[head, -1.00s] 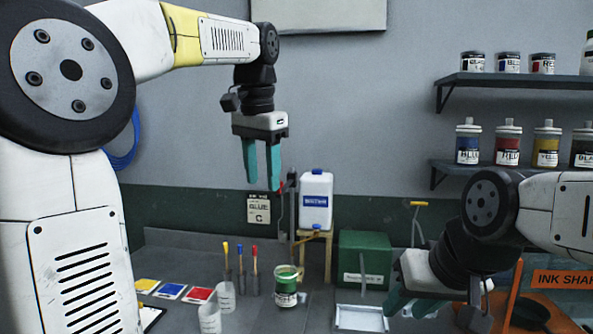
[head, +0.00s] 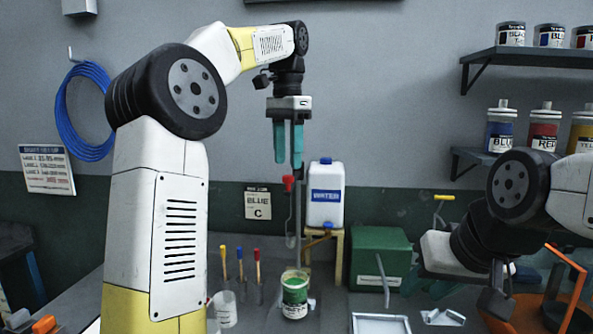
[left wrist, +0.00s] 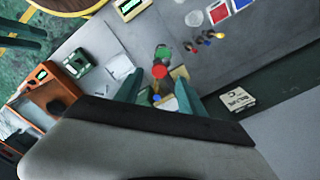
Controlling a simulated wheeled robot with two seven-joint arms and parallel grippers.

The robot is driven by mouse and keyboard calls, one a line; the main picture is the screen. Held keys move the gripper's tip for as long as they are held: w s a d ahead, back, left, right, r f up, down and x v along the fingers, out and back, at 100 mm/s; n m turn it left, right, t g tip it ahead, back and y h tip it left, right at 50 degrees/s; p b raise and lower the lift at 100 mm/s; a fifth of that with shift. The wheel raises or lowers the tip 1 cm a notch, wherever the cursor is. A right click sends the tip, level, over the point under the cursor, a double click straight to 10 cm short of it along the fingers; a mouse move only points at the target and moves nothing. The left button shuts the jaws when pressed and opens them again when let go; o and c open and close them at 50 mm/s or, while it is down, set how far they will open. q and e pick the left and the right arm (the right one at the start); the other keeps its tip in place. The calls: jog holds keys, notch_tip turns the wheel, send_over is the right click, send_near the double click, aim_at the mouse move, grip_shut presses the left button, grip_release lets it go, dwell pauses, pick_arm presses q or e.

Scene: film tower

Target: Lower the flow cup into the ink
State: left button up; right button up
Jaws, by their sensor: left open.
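The flow cup appears to be the slim cup (head: 291,241) hanging below a red knob (head: 288,183) beside an upright stand. It hangs above the open can of green ink (head: 295,296), apart from it. My left gripper (head: 289,165) is open and empty, fingers pointing down, just above the red knob. In the left wrist view the red knob (left wrist: 160,71) shows beyond the gap between the fingers, with the green ink (left wrist: 163,50) behind it. My right gripper (head: 428,286) appears open, low at the right near the bench; its tips are partly hidden.
A white water bottle (head: 325,196) on a wooden stand and a green box (head: 380,260) are right of the ink can. A white tray (head: 381,324) lies in front of the box.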

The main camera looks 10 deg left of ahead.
aim_at(288, 176)
pick_arm(q)
jog(key=shift+f, duration=1.95)
grip_shut()
